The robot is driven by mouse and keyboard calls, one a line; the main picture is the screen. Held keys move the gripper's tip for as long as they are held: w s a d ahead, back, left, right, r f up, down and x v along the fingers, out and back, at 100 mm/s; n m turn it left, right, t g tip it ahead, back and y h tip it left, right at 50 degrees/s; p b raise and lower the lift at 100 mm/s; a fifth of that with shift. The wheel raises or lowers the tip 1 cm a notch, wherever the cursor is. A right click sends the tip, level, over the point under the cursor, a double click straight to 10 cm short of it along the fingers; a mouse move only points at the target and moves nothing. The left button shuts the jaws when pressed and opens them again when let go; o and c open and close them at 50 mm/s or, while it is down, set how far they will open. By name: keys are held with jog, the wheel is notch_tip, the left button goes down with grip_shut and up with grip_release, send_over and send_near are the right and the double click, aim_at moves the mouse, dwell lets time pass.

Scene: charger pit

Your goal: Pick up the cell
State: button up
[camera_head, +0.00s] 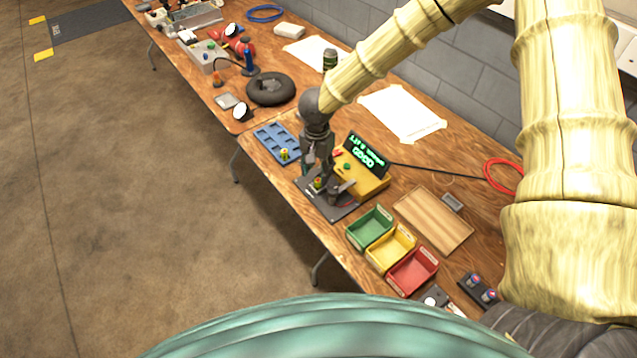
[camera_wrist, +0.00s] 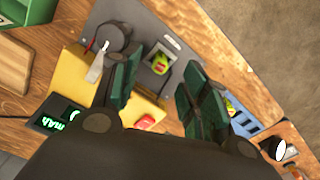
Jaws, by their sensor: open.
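A small yellow-green cell with a red mark (camera_wrist: 160,66) stands in a slot of the grey tester plate (camera_head: 350,211); it also shows in the head view (camera_head: 318,184). My gripper (camera_head: 317,171) is over the plate, pointing down. In the wrist view its dark green fingers (camera_wrist: 158,77) are open and apart, with the cell seen in the gap between them. No contact with the cell shows. A second similar cell (camera_head: 284,154) sits in the blue tray (camera_head: 264,134), and one finger partly hides it in the wrist view (camera_wrist: 229,106).
A grey lever (camera_wrist: 112,38) rises near the cell. Green (camera_head: 370,230), yellow (camera_head: 391,248) and red (camera_head: 412,273) bins line the front, near a wooden board (camera_head: 433,220).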

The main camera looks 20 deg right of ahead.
aim_at(318, 180)
jog(key=shift+w+f, duration=0.45)
jog(key=shift+f, duration=0.1)
jog(key=shift+w+d+f+p, duration=0.1)
jog(key=shift+f+p, duration=0.2)
jog(key=shift+f, duration=0.1)
jog(key=shift+s+d+f+p, duration=0.2)
jog(key=shift+f+p, duration=0.3)
jog(key=shift+f, duration=0.2)
jog(key=shift+w+f, duration=0.2)
jog(key=shift+f, duration=1.1)
jog(key=shift+s, duration=0.1)
jog(key=shift+r, duration=0.1)
jog(key=shift+c, duration=0.2)
grip_shut()
